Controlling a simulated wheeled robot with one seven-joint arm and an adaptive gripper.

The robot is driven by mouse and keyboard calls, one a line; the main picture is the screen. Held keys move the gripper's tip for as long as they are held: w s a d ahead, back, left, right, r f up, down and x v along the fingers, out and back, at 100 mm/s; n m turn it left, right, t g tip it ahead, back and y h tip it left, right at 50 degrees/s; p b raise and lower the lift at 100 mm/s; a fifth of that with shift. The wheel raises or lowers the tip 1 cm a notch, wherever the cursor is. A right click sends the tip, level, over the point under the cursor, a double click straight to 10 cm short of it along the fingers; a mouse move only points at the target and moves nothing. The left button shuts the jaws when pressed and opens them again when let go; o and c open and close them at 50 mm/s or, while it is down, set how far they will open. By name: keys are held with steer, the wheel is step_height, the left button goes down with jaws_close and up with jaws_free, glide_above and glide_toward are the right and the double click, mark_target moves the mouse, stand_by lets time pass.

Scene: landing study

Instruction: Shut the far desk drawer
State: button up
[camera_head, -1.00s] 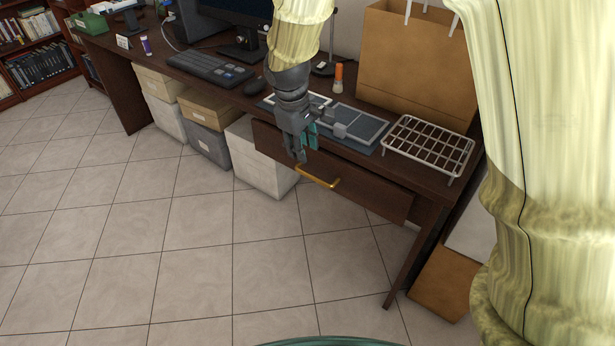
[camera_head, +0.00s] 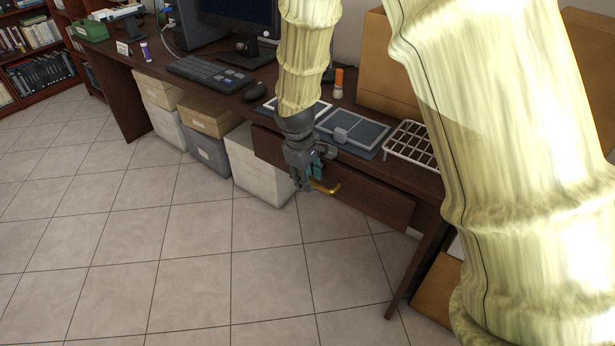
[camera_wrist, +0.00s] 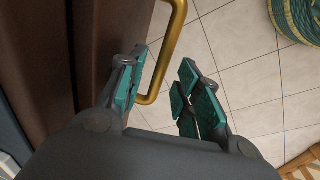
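The desk drawer (camera_head: 375,200) has a dark brown front under the desk top, and its front seems to stand a little out from the desk; how far I cannot tell. Its gold bar handle (camera_head: 328,188) is partly hidden by my gripper (camera_head: 308,184) in the head view. In the wrist view my gripper (camera_wrist: 162,92) is open, with teal pads on its fingers. The gold handle (camera_wrist: 168,62) runs between and beyond the fingers, closer to the left finger. Contact with the handle is unclear. The drawer front (camera_wrist: 95,45) lies along the left side there.
The desk top (camera_head: 215,95) holds a keyboard (camera_head: 207,72), a wire rack (camera_head: 410,142) and an orange-capped bottle (camera_head: 338,85). Storage boxes (camera_head: 255,170) stand under the desk, left of the drawer. The tiled floor (camera_head: 190,260) in front is clear.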

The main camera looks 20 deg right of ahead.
steer(key=shift+c, duration=0.2)
jaws_close()
steer(key=shift+d, duration=0.1)
steer(key=shift+w+d+p, duration=0.65)
steer(key=shift+d+p, duration=0.05)
steer(key=shift+p, duration=0.1)
steer(key=shift+o, duration=0.2)
jaws_free()
steer(key=shift+r, duration=0.1)
step_height(320, 180, up, 12)
steer(key=s+a, duration=0.1)
steer(key=a, duration=0.1)
steer(key=shift+s+f, duration=0.2)
steer(key=shift+s, duration=0.05)
